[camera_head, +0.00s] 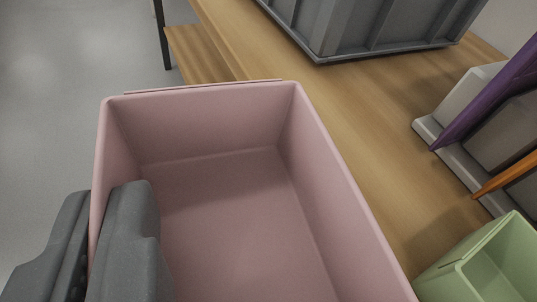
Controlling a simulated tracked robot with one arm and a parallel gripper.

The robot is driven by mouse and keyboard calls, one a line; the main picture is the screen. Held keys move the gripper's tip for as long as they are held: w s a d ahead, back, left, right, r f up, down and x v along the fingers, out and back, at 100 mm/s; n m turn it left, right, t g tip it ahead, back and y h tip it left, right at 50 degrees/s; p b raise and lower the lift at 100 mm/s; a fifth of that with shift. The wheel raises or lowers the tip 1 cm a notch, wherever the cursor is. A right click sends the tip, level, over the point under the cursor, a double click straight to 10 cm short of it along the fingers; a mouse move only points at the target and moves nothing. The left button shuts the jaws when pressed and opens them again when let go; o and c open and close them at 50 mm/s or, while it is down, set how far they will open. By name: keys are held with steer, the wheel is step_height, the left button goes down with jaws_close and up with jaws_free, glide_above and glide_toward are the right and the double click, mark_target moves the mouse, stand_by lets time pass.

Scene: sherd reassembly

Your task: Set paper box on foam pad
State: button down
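A pink open-topped box (220,125) fills the middle of the view, and its inside looks empty. It may be the paper box; no label shows. My gripper (96,225) has its two dark fingers on either side of the box's left wall, one inside and one outside. The fingers appear closed on that wall, with little gap. The box's underside is hidden, so I cannot tell whether it touches the table. I cannot make out a foam pad in this view.
A wooden table (370,150) runs under and behind the box. A large grey crate (375,30) stands at the back. At right are a light grey stand (450,130) with purple and orange pieces, and a green box (480,265). Grey floor (60,90) lies left.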

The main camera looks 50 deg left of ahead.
steer(key=shift+s+d+n+g, duration=0.1)
steer(key=shift+s+n+g, duration=0.45)
steer(key=shift+s, duration=0.25)
steer(key=w+a+b, duration=0.1)
steer(key=w, duration=0.3)
steer(key=w+a+f+b, duration=0.1)
steer(key=w, duration=0.4)
steer(key=w+a+b, duration=0.1)
steer(key=w, duration=0.4)
steer(key=shift+w+a+f, duration=0.15)
steer(key=shift+a+f, duration=0.1)
steer(key=shift+a, duration=0.05)
steer(key=f+b, duration=0.1)
steer(key=w+f+b, duration=0.1)
steer(key=f, duration=0.1)
steer(key=shift+w+a, duration=0.1)
steer(key=shift+a, duration=0.05)
steer(key=shift+p, duration=0.5)
steer(key=shift+f, duration=0.25)
steer(key=c, duration=1.7)
jaws_free()
